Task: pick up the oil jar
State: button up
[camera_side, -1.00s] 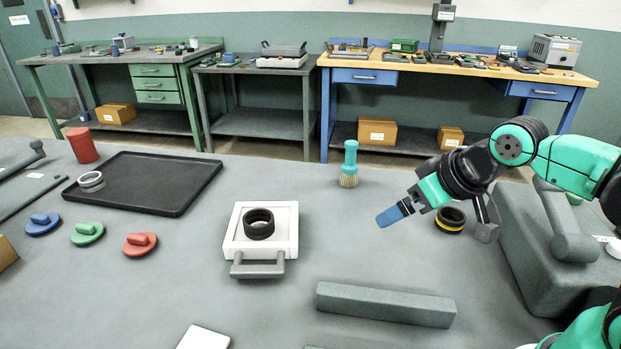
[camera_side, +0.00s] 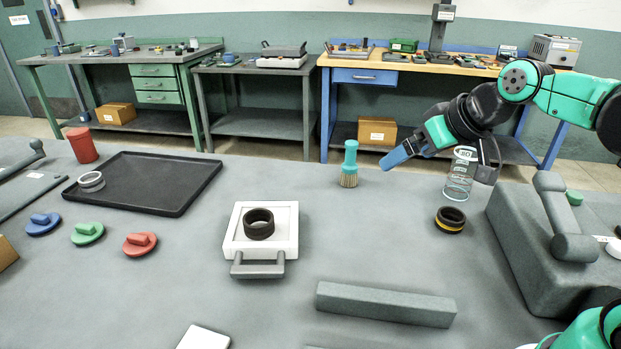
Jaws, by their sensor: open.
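A clear glass jar (camera_side: 459,181) with a small pale label, which I take to be the oil jar, stands upright on the grey table at the right. My gripper (camera_side: 438,163) is in the air close to the jar's upper part in the picture. Its blue finger slants down to the left of the jar, and a grey part hangs at the jar's right. The gripper is open and holds nothing that I can see. Whether the jar lies between the fingers or behind them, I cannot tell.
A black ring with a yellow band (camera_side: 450,220) lies in front of the jar. A teal brush (camera_side: 349,166) stands left of the gripper. A grey block (camera_side: 545,235) is at the right, a long bar (camera_side: 385,303) in front. A white fixture (camera_side: 286,235) holds a dark ring.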

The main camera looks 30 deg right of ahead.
jog(key=w+d+m+t+h, duration=0.2)
jog(key=w+d, duration=0.2)
jog(key=d, duration=0.8)
jog(key=m+t+h, duration=0.1)
jog(key=m+h, duration=0.3)
jog(key=h, duration=0.1)
send_near(468, 155)
notch_tip(468, 155, up, 8)
jog(key=w, duration=0.2)
jog(key=shift+n+t, duration=0.3)
jog(key=shift+n, duration=0.1)
jog(key=shift+w+d+f, duration=0.45)
jog(key=shift+w+f, duration=0.35)
jog(key=shift+f, duration=1)
jog(key=shift+w+d+f, duration=0.45)
jog(key=shift+w+f, duration=0.35)
jog(key=shift+f, duration=1)
jog(key=shift+w+d+f, duration=0.45)
jog(key=shift+w+f, duration=0.35)
jog(key=shift+f, duration=1)
grip_shut()
